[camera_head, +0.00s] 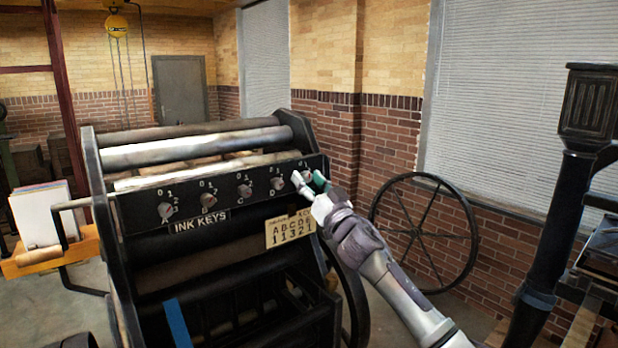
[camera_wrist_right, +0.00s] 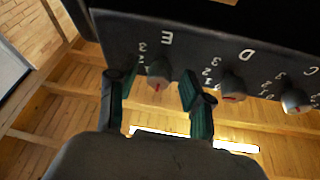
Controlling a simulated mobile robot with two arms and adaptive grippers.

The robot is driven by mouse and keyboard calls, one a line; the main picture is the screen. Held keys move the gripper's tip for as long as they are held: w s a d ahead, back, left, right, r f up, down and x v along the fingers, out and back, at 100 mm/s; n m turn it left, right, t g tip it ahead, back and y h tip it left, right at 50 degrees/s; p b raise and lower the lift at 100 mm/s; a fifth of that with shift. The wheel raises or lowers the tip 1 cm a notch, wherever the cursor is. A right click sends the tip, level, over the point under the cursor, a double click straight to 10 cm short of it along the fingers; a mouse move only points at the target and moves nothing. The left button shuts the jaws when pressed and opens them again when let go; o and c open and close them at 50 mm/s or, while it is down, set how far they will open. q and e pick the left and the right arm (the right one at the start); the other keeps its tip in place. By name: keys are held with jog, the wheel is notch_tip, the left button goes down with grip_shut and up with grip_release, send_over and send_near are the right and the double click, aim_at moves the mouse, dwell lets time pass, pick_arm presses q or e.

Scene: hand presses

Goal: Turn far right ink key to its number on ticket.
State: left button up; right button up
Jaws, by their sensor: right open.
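The far right ink key, E (camera_wrist_right: 158,72), is a small grey knob with a red mark on a black panel; in the wrist view its letter and the 2 and 3 show upside down. My right gripper (camera_head: 309,182) is at the panel's right end in the head view and hides most of this key. In the wrist view the open right gripper (camera_wrist_right: 150,85) has one finger on each side of the knob; contact is not clear. The mark points toward the picture's bottom; its number is unclear. The ticket (camera_head: 290,229) shows letters above digits, the last apparently 1. My left gripper is out of view.
More ink keys (camera_head: 207,200) line the panel to the left, above the INK KEYS label (camera_head: 200,222). Press rollers (camera_head: 190,147) lie behind the panel. A spoked wheel (camera_head: 425,232) stands right of the press. A wooden tray with paper (camera_head: 42,213) is at left.

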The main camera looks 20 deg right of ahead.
jog(key=shift+w, duration=0.1)
grip_shut()
jog(key=shift+m, duration=0.3)
jog(key=m+h+p, duration=0.1)
jog(key=m+h, duration=0.1)
jog(key=m, duration=0.1)
jog(key=shift+a+r+m+p, duration=0.15)
jog(key=shift+m+p, duration=0.15)
jog(key=shift+p, duration=0.1)
jog(key=m+h, duration=0.1)
jog(key=m, duration=0.2)
jog(key=m+g+h+p, duration=0.1)
jog(key=m, duration=0.2)
jog(key=shift+h, duration=0.3)
jog(key=shift+m, duration=0.4)
grip_release()
